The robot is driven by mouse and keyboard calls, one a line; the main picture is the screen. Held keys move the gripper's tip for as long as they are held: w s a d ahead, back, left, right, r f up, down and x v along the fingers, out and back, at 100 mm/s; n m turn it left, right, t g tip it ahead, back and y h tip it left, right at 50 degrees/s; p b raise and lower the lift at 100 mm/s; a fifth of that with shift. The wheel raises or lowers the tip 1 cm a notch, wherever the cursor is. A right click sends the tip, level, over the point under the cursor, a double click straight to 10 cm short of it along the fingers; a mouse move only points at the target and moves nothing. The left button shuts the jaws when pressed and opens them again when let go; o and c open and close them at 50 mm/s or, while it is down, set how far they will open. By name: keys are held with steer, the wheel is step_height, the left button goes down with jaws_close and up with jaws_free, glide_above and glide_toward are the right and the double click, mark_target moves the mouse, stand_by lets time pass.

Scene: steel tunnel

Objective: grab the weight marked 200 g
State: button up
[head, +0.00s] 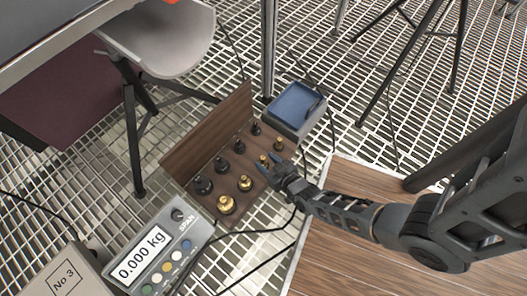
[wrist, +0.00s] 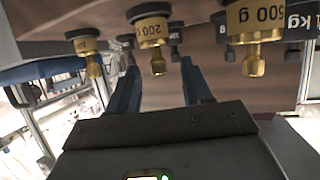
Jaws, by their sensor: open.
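The brass weight marked 200 g (wrist: 150,33) shows in the wrist view, upside down, with its knob pointing down the picture. It lies beyond the fingertips, roughly in line with the gap between them. I cannot tell the exact distance to the weight.
The brass 500 g weight (wrist: 250,40) and a smaller brass one (wrist: 88,50) flank it. Black weights (head: 204,185) stand behind the brass row. The case's open lid rises at the back. A scale reading 0.000 kg (head: 142,255) and a blue tray (head: 295,105) are close by.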

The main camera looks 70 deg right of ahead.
mark_target(264, 160)
steer(key=b+x, duration=0.2)
steer(key=x, duration=0.2)
steer(key=shift+w+d+f, duration=0.1)
steer(key=shift+w+d, duration=0.1)
steer(key=shift+w, duration=0.15)
steer(key=shift+c, duration=0.5)
jaws_close()
